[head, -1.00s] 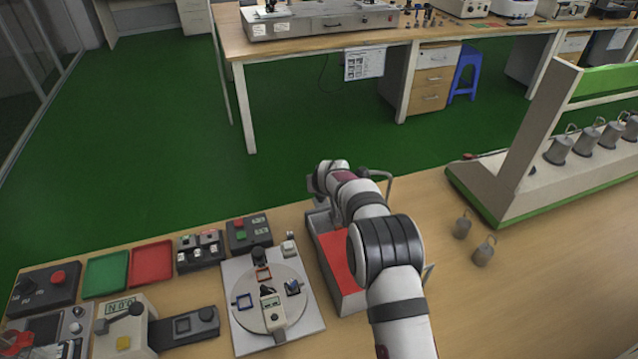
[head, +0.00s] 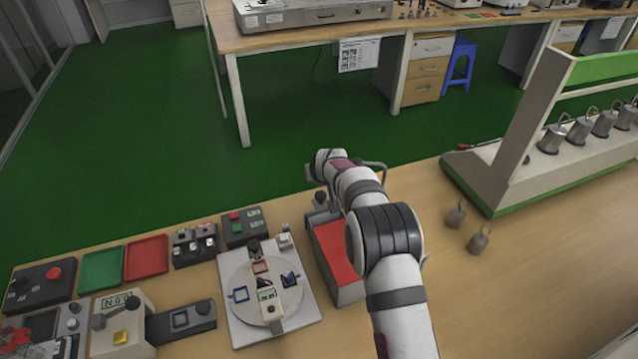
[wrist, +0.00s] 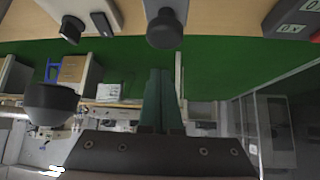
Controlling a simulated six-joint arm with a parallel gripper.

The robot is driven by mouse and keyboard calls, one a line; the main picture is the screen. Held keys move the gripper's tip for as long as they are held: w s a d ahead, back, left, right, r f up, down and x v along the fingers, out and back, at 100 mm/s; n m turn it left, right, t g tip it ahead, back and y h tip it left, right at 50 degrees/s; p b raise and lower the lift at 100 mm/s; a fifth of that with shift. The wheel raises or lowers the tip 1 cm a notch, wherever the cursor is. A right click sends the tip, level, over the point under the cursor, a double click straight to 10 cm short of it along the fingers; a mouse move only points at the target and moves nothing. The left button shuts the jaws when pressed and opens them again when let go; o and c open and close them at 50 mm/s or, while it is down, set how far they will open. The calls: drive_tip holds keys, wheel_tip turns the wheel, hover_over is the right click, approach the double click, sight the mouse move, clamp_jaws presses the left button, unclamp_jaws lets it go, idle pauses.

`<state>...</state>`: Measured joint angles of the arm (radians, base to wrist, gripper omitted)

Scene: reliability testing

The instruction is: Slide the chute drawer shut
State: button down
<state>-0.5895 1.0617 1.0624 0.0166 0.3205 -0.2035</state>
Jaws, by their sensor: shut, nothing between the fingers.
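The chute (head: 346,291) is a grey box with a red top surface (head: 336,250), left of my arm in the head view. My arm covers its right side, so I cannot tell how far the drawer stands out. A small dark knob (head: 320,198) shows at its far end. In the head view my wrist is above and beyond that far end, and the fingertips are hidden. In the wrist view my gripper (wrist: 164,82) shows dark green fingers, shut and empty. A black round knob (wrist: 164,30) lies beyond the fingertips, apart from them in the picture.
Left of the chute is a white plate with a round disc (head: 243,282). Control boxes (head: 194,246), a green tray (head: 102,269) and a red tray (head: 147,259) lie farther left. Metal weights (head: 478,240) and a white rack (head: 510,180) stand at the right.

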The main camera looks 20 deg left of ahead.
wheel_tip(320, 180, up, 7)
hover_over(328, 213)
drive_tip(key=a, duration=0.2)
drive_tip(key=w+f+m, duration=0.1)
drive_tip(key=f, duration=0.1)
drive_tip(key=w+f+m+h, duration=0.1)
drive_tip(key=f, duration=0.2)
drive_tip(key=w+a+f+m+t+h, duration=0.1)
drive_tip(key=f, duration=0.1)
drive_tip(key=shift+w+a+f+m, duration=0.1)
drive_tip(key=shift+w+f+m, duration=0.1)
drive_tip(key=shift+f+m, duration=0.1)
drive_tip(key=shift+s, duration=0.3)
drive_tip(key=s+d, duration=0.3)
drive_tip(key=shift+d, duration=0.1)
drive_tip(key=shift+w, duration=0.1)
